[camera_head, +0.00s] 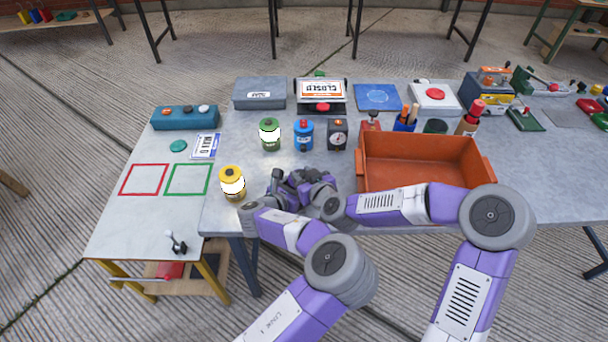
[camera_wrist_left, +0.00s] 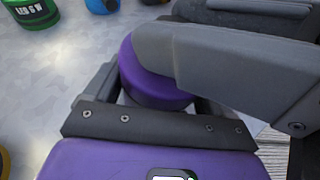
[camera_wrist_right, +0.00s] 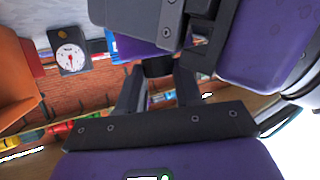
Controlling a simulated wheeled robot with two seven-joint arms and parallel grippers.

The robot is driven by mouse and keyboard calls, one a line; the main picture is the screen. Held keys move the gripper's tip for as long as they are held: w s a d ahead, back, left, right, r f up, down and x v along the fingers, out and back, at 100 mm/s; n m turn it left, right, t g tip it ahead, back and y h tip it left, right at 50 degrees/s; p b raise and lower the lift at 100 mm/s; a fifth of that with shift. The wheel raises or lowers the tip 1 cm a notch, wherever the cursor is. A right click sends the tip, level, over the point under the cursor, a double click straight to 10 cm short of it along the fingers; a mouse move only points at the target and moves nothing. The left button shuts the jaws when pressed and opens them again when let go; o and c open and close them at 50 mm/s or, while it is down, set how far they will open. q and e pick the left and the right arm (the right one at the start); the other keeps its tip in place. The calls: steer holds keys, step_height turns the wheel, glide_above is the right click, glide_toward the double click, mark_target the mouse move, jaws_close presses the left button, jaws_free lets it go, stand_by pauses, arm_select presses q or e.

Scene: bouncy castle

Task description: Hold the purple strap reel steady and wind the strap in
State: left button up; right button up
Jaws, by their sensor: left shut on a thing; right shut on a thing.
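The purple strap reel (camera_wrist_left: 145,85) shows in the left wrist view as a rounded purple body between the fingers of my left gripper (camera_wrist_left: 158,98). That gripper is shut on it, and a grey arm or gripper part covers its right side. My right gripper (camera_wrist_right: 157,82) is shut on a small dark piece (camera_wrist_right: 158,67), which looks like the reel's crank knob. In the head view both grippers meet at the table's front edge, right of the yellow-lidded jar, and hide most of the reel. I cannot make out the strap.
The yellow-lidded jar (camera_head: 232,183) stands close left of my grippers. A green can (camera_head: 269,134), a blue can (camera_head: 304,135) and a dial gauge (camera_head: 337,134) stand behind. An orange bin (camera_head: 425,177) is to the right. A lower side table (camera_head: 120,220) lies left.

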steer(key=shift+m+h, duration=0.5)
steer(key=o, duration=1)
steer(key=shift+o, duration=0.2)
steer(key=v, duration=0.7)
steer(key=shift+s, duration=0.35)
steer(key=shift+d, duration=0.1)
